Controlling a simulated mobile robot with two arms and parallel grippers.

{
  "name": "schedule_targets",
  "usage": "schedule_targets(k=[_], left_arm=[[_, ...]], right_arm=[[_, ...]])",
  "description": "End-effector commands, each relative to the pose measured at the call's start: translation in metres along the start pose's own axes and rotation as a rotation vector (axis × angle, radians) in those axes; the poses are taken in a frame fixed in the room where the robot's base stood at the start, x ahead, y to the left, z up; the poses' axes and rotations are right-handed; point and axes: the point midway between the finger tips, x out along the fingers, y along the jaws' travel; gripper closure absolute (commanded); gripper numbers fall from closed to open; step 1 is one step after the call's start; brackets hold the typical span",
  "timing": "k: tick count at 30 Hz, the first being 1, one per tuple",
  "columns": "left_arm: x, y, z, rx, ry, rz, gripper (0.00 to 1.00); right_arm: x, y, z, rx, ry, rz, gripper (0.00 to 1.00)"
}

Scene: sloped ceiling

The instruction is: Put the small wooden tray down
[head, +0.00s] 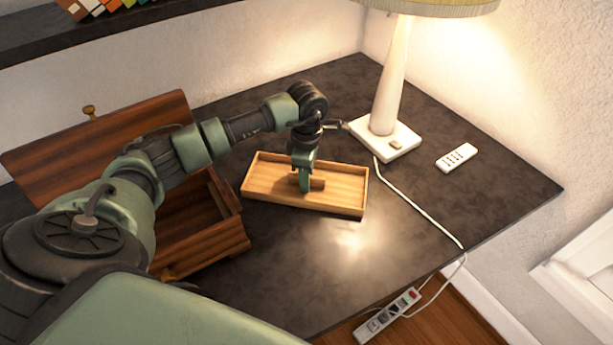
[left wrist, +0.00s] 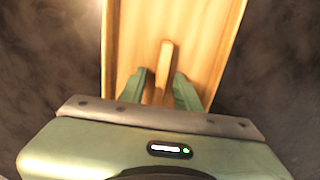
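The small wooden tray (head: 262,197) is a light, shallow rectangular box on the dark desk, between the brown wooden box and the lamp. It looks level and appears to rest on the desk. My left gripper (head: 304,187) points down into it. In the left wrist view, the tray (left wrist: 205,45) lies below, and its upright wooden grip piece (left wrist: 164,65) stands between the fingers of my left gripper (left wrist: 160,78). Narrow gaps show on both sides of that piece, so the fingers are open around it. My right gripper is out of view.
A brown wooden box (head: 215,255) with brass knobs stands open at the left. A white lamp (head: 391,80) and a white remote (head: 457,157) are behind and right. A cord runs over the desk edge to a power strip (head: 388,317). The desk's right front is clear.

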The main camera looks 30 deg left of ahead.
Motion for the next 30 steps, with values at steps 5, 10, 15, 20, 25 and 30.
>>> schedule_targets(k=[5, 10, 15, 20, 25, 30], left_arm=[[-0.006, 0.001, 0.000, 0.000, 0.000, 0.002, 0.68], [-0.034, 0.002, 0.000, 0.001, -0.002, 0.006, 0.68], [-0.072, 0.002, 0.000, 0.000, -0.002, 0.006, 0.68], [-0.101, 0.001, 0.000, 0.000, -0.001, 0.004, 0.68], [-0.119, 0.001, 0.000, 0.000, -0.001, 0.002, 0.68], [-0.123, 0.000, 0.000, 0.000, 0.000, 0.000, 0.68]], right_arm=[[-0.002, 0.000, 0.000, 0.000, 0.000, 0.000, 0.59], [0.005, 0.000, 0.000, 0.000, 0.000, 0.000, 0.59], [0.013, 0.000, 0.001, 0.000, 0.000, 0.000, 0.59], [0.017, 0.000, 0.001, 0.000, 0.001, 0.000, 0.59], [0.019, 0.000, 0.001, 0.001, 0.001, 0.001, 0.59], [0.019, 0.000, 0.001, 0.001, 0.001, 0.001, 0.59]])
